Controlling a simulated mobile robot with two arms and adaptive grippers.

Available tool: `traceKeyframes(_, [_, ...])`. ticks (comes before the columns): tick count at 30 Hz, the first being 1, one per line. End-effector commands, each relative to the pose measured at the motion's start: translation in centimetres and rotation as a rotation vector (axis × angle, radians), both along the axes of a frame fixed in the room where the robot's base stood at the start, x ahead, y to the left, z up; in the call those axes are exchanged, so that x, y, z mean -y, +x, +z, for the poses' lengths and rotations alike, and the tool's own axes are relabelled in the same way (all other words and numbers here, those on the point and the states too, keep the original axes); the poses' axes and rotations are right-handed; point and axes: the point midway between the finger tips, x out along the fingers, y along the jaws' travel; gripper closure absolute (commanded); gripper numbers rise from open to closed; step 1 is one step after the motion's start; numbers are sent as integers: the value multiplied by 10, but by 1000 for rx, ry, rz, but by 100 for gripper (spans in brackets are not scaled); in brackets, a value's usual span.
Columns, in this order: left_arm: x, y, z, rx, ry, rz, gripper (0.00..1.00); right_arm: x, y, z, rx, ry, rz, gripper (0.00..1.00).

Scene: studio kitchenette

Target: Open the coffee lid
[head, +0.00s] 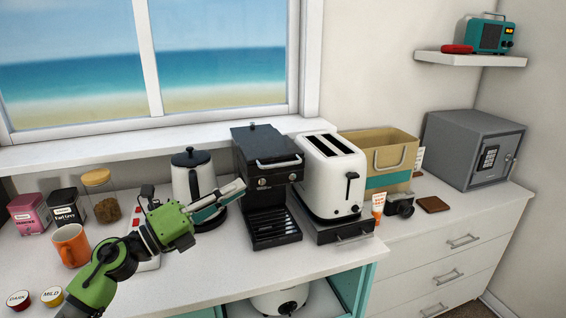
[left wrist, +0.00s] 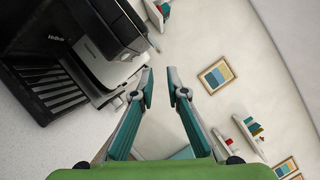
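The black coffee machine (head: 262,182) stands on the counter between the kettle and the toaster. Its dark top lid (head: 258,136) looks closed, with a silver handle bar (head: 280,162) at the front edge. My left gripper (head: 238,189) is just left of the coffee machine, in front of the kettle, below the lid's height. In the left wrist view my left gripper (left wrist: 159,72) has its two fingers apart with nothing between them. The coffee machine (left wrist: 55,95) fills the upper left of that view, beside the fingers. My right gripper is not in view.
The kettle (head: 190,170) is behind my left gripper. The white toaster (head: 331,180) sits close to the coffee machine's right side. An orange mug (head: 71,245) and canisters (head: 63,207) stand at the left.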

Motion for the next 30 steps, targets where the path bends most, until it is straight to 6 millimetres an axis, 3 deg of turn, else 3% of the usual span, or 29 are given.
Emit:
traceKeyframes(6, [36,25,15,0,-7,-3,86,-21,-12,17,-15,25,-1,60])
traceKeyframes(15, [81,60,25,-1,-6,-2,86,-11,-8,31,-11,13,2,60])
traceKeyframes(21, [95,72,28,-2,-6,-1,86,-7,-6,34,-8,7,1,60])
traceKeyframes(30, [99,74,27,-1,-5,-2,86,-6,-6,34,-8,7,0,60])
